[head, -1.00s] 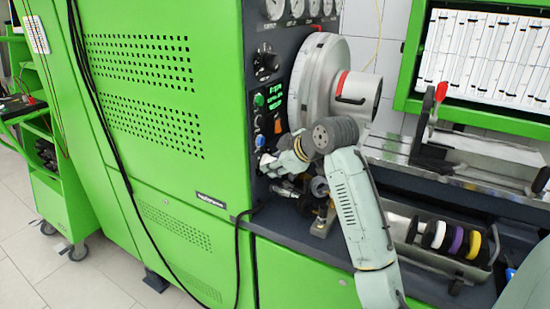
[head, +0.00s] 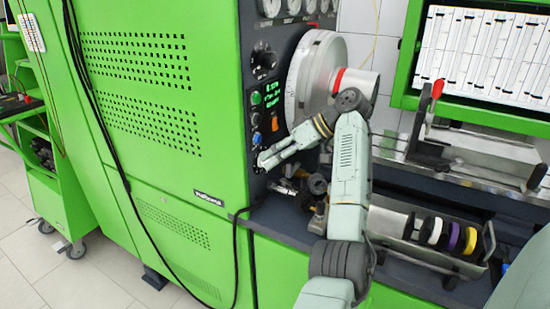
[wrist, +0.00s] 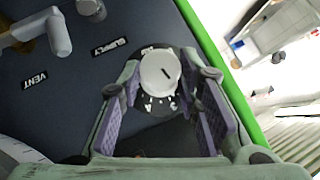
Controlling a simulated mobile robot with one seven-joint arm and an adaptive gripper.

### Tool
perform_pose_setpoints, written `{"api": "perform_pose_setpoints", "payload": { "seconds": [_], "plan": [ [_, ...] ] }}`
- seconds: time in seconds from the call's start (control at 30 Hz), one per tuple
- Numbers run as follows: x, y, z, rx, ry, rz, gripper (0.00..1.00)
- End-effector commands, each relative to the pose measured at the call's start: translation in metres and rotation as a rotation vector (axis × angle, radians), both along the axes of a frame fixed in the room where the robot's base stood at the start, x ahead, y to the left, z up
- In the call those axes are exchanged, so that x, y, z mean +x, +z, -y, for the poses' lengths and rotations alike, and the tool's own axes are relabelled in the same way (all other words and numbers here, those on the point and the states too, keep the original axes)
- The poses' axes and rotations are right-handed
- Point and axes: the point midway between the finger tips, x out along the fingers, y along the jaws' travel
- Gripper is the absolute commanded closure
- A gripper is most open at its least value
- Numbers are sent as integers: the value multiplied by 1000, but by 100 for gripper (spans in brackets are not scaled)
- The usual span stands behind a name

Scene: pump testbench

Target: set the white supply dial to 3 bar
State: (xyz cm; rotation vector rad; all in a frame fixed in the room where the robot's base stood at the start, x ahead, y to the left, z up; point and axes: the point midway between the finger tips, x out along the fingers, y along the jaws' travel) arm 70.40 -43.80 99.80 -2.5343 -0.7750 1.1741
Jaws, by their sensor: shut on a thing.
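The white supply dial (wrist: 158,71) is a round knob with a dark pointer line on a black scale ring. It is in the upper middle of the wrist view, next to the SUPPLY label (wrist: 110,47). Some scale marks show below the knob, but I cannot read the set value. My gripper (wrist: 165,85) has its two purple-padded fingers on either side of the dial and is shut on it. In the head view my gripper (head: 264,161) is at the lower part of the dark control panel and hides the dial.
A VENT label (wrist: 34,80) and a pale lever (wrist: 50,35) are on the panel to the left. A large silver wheel (head: 312,80) stands beside the panel. A tray of coloured rings (head: 440,250) is at the lower right.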

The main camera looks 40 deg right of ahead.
Motion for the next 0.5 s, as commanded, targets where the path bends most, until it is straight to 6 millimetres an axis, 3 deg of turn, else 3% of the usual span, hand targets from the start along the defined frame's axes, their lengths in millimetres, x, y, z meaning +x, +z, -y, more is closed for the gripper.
{"api": "perform_pose_setpoints", "payload": {
  "seconds": [0.5],
  "plan": [
    [0,-4,1,174,5,-79,97]
  ]
}}
